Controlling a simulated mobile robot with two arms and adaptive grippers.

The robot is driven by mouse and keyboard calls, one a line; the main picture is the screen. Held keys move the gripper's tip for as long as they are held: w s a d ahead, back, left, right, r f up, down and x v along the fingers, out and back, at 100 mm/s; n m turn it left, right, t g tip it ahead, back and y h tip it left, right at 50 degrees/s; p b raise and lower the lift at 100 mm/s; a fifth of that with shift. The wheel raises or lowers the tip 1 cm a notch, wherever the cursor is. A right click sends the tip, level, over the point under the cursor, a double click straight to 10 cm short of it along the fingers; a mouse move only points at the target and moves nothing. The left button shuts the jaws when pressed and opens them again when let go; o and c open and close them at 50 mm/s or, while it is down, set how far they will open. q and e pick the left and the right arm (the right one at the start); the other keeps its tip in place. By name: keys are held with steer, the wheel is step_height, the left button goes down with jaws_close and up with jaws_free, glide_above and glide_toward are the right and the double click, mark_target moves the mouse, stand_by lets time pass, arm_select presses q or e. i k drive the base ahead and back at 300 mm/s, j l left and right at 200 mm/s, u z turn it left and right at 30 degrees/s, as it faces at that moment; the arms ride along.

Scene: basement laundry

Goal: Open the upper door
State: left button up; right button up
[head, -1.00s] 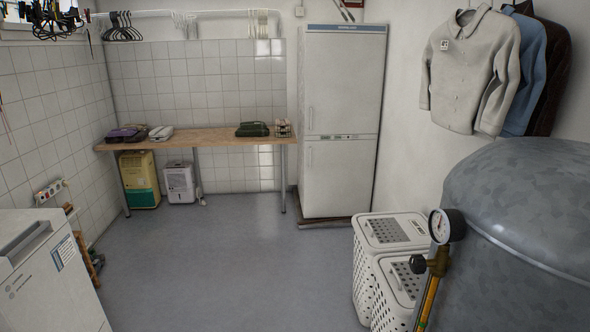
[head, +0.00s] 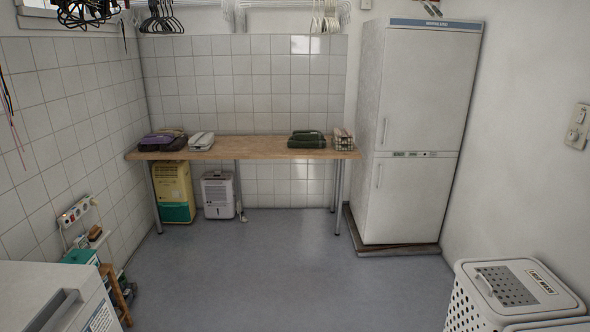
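A tall white fridge-freezer (head: 410,130) stands at the back right against the wall, on a low dark base. Its upper door (head: 430,90) is closed, with a vertical handle (head: 385,131) on its left side. The lower door (head: 408,200) is also closed, with its own handle on the left. A control strip runs between the two doors. Neither of my grippers shows in the head view.
A wooden table (head: 260,149) with several items on top stands left of the fridge. White laundry baskets (head: 507,284) are at the lower right, a white appliance (head: 50,295) at the lower left. The grey floor (head: 280,270) between is clear.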

mark_target(427, 76)
steer(key=i+z, duration=0.1)
steer(key=i, duration=0.85)
steer(key=i+j+z, duration=0.1)
steer(key=i, duration=0.8)
